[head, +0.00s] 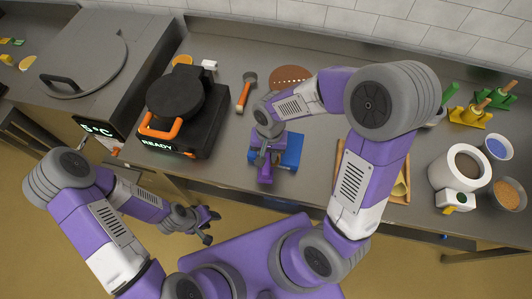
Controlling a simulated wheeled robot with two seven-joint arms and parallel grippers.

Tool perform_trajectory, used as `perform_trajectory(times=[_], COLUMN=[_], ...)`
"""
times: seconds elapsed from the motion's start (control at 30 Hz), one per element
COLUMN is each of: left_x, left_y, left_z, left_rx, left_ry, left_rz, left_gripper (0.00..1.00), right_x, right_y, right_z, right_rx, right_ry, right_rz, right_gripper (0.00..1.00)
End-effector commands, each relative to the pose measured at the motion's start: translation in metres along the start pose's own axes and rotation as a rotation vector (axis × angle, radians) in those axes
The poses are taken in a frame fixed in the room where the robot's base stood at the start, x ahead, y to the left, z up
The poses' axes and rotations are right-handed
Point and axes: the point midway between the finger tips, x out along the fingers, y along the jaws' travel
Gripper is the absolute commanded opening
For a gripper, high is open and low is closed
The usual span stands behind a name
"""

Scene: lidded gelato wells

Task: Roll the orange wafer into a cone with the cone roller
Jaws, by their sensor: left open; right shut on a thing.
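My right gripper (264,155) points down at the counter's front edge, beside a blue block-like fixture (292,151) that may be the cone roller's stand. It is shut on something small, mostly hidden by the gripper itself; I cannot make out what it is. My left gripper (206,223) is open and empty, low in front of the counter. An orange round piece (182,60), possibly the wafer, shows behind the black waffle iron (174,96). The iron's lid is down, its orange handle faces front, and its display reads READY.
An orange-handled tool (245,92) and a brown perforated oval (290,75) lie on the counter. To the right are a wooden tray (407,199) partly behind my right arm, a white pot (458,170), bowls and coloured tool stands. A lidded well (85,60) is at left.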

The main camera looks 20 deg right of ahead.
Motion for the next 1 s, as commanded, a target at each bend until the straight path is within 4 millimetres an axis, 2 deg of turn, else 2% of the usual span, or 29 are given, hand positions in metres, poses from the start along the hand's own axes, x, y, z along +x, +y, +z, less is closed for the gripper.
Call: perform_trajectory(times=[1.0], left_x=[0.001], left_y=[-0.001], left_z=[0.0], left_rx=[0.0], left_ry=[0.0], left_rz=[0.0], left_gripper=[0.43], right_x=[0.001], right_y=[0.014], right_z=[0.002], right_rx=[0.002], right_ry=[-0.002], right_rz=[0.002], right_gripper=[0.0])
